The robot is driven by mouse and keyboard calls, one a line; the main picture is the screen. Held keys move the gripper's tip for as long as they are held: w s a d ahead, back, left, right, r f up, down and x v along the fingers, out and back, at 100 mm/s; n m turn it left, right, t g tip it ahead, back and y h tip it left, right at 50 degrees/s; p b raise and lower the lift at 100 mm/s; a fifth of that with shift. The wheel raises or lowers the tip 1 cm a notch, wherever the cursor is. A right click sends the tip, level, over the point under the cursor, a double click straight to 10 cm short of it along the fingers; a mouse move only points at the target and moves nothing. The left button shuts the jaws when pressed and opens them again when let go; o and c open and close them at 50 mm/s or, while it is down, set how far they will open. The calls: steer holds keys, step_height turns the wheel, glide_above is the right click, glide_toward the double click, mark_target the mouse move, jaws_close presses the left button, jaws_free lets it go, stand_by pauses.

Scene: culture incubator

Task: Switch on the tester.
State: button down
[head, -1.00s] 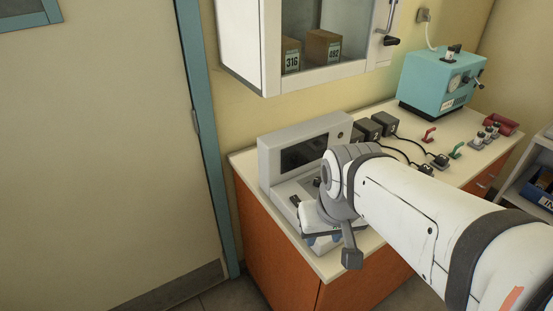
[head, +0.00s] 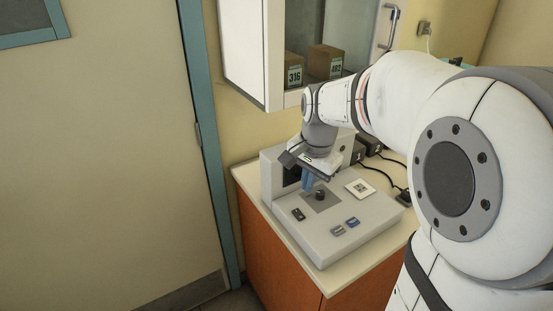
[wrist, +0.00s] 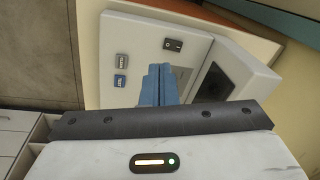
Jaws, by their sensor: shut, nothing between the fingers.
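The tester (head: 365,228) is a light grey console with a sloped deck and an upright screen housing on the counter. A black rocker switch (head: 299,214) sits at the left of its deck; it also shows in the wrist view (wrist: 173,45). I cannot tell which way it is tipped. A dark knob (head: 320,195) stands on a grey square plate. A grey button (head: 337,230) and a blue button (head: 352,222) lie near the front. My gripper (head: 308,186), with blue fingers, is shut and empty, pointing down over the deck near the knob, apart from the switch.
A white card (head: 360,188) with a printed code lies on the deck's right. Dark adapters (head: 368,147) with cables stand behind it. A wall cabinet (head: 245,50) with boxes hangs above. The space left of the counter, before the door (head: 110,170), is clear.

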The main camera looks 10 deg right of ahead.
mark_target(296, 210)
steer(key=w+f+m, duration=0.1)
steer(key=w+m, duration=0.2)
steer(key=w, duration=0.3)
steer(key=shift+w+d+m+g, duration=0.15)
steer(key=shift+d+m+g, duration=0.15)
steer(key=shift+m, duration=0.1)
steer(key=shift+f, duration=0.1)
steer(key=f, duration=0.4)
steer(key=w+f+p, duration=0.1)
steer(key=f, duration=0.4)
steer(key=a+f+p, duration=0.1)
steer(key=f, duration=0.4)
steer(key=shift+w, duration=0.25)
steer(key=shift+d, duration=0.1)
